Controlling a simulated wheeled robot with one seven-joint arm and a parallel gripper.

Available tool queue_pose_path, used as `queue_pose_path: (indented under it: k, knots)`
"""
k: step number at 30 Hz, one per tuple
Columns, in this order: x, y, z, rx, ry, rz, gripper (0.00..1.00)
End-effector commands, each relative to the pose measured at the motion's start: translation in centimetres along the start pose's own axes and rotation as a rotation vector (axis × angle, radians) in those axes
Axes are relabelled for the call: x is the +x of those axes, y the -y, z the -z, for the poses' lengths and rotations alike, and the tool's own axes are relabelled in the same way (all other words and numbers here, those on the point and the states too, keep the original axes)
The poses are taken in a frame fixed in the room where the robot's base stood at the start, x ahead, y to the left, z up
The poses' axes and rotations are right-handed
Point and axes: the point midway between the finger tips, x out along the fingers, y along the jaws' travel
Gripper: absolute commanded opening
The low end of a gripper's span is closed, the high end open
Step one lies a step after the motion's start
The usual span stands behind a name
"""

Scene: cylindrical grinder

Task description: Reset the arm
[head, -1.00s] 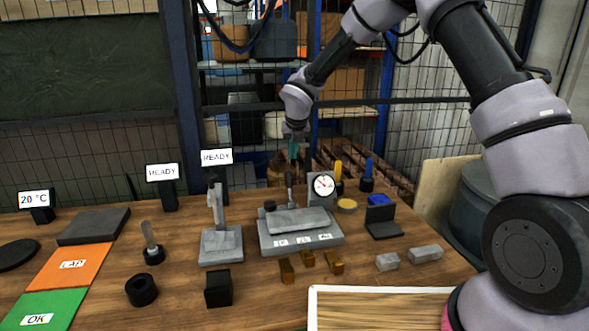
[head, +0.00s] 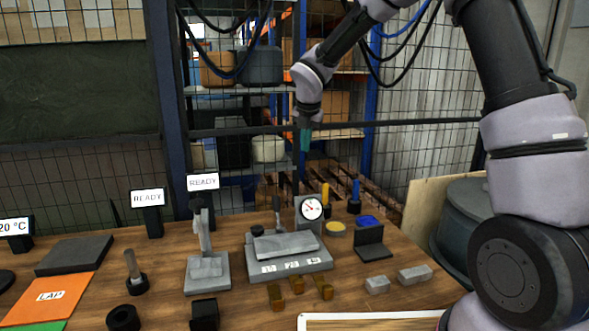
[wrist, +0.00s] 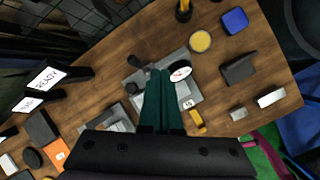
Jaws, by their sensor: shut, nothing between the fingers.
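My gripper (head: 305,140) hangs above the back of the wooden table in the head view, its teal fingers pointing down. In the wrist view the teal fingers (wrist: 161,100) lie together, shut and empty. Below them stands the grey gauge fixture (head: 290,255) with a round white dial (head: 312,208). In the wrist view the fingers hide part of the fixture (wrist: 188,95). My gripper is apart from everything on the table.
A grey stand (head: 207,270), several brass blocks (head: 298,288) and grey blocks (head: 415,273) sit around the fixture. An orange LAP mat (head: 50,297) lies left. A mesh fence (head: 90,180) stands behind. A wood-patterned tray (head: 370,322) is at the front.

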Motion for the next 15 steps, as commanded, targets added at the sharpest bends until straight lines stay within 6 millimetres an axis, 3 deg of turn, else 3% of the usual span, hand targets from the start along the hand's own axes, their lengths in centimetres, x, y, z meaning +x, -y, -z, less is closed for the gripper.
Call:
queue_pose_path:
  k: [1, 7, 15]
  knots:
    - [-2.8, 2.0, -0.8, 0.155, 0.021, 0.008, 0.00]
    - [-11.2, 9.7, -1.1, 0.815, 0.061, 0.016, 0.00]
    - [-20.4, 19.2, 2.3, 1.734, 0.061, -0.051, 0.00]
